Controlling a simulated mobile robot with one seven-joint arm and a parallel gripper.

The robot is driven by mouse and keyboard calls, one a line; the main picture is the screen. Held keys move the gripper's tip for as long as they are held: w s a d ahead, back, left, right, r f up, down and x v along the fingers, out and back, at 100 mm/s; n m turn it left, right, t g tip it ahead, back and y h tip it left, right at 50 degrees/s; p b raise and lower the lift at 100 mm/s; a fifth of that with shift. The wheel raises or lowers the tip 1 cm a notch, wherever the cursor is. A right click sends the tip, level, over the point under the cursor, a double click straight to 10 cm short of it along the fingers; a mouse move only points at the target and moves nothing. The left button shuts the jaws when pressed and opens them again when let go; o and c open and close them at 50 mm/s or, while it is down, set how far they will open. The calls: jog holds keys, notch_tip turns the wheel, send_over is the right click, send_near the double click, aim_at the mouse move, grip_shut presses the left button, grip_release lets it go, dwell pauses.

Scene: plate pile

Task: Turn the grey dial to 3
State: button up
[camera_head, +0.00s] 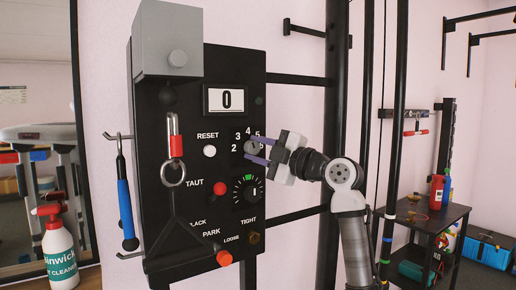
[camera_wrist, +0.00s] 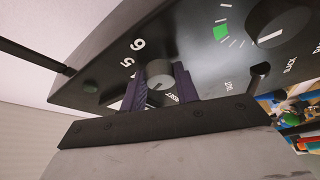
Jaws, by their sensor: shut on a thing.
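The small grey dial (camera_head: 251,147) sits on the black panel (camera_head: 215,110), with numbers from 2 upward printed in an arc around it. My gripper (camera_head: 255,152) reaches in from the right, its two purple fingers one on each side of the dial. In the wrist view the grey dial (camera_wrist: 160,74) is held between the fingers of my gripper (camera_wrist: 160,84), with the printed 5 and 6 to its left. A short pale mark shows on the dial's face, but I cannot tell which number it points to.
Near the dial are a white RESET button (camera_head: 210,151), a red TAUT knob (camera_head: 220,188) and a black knob (camera_head: 248,190) with a green mark.

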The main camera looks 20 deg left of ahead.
jog(key=shift+r+n+g+h+p, duration=0.1)
jog(key=shift+n+g+h+p, duration=0.25)
jog(key=shift+n, duration=0.65)
jog(key=shift+r+n+g+h+p, duration=0.15)
jog(key=shift+n+h+p, duration=0.2)
jog(key=shift+n, duration=0.65)
jog(key=shift+f, duration=0.15)
jog(key=o, duration=1)
jog(key=shift+c, duration=0.2)
jog(key=shift+d, duration=0.1)
jog(key=b+v, duration=0.2)
jog(key=v, duration=1.1)
jog(key=shift+d+b, duration=0.35)
jog(key=shift+s, duration=0.1)
